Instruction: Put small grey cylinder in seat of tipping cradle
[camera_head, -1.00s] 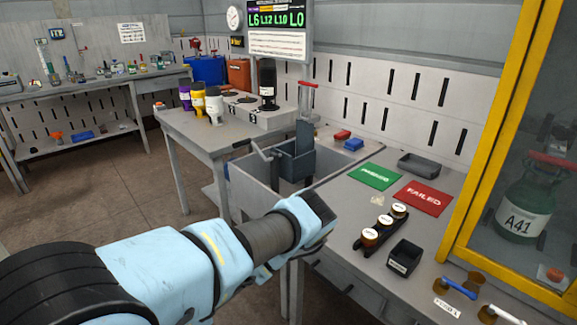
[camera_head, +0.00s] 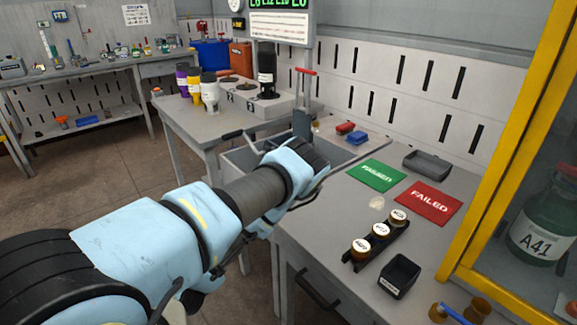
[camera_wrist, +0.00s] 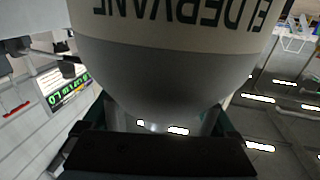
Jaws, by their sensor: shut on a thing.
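The grey cylinder (camera_wrist: 165,85) fills the middle of the wrist view, with a pale label band marked ELDERVANE. My gripper (camera_wrist: 155,125) is shut on it, with a dark finger edge at each side of its rounded lower part. In the head view my gripper (camera_head: 305,165) is over the sunken grey basin, and my wrist hides the held cylinder. The tipping cradle's upright dark plate (camera_head: 302,123) shows behind my gripper. Its seat is hidden by my wrist, so I cannot tell how far the cylinder is from it.
Purple, yellow and white containers (camera_head: 210,92) stand on the left table. A black bottle (camera_head: 266,72) stands on a grey unit. Right of the basin lie a green mat (camera_head: 376,176), a red FAILED mat (camera_head: 430,202), a rack of jars (camera_head: 379,232) and a black bin (camera_head: 399,276).

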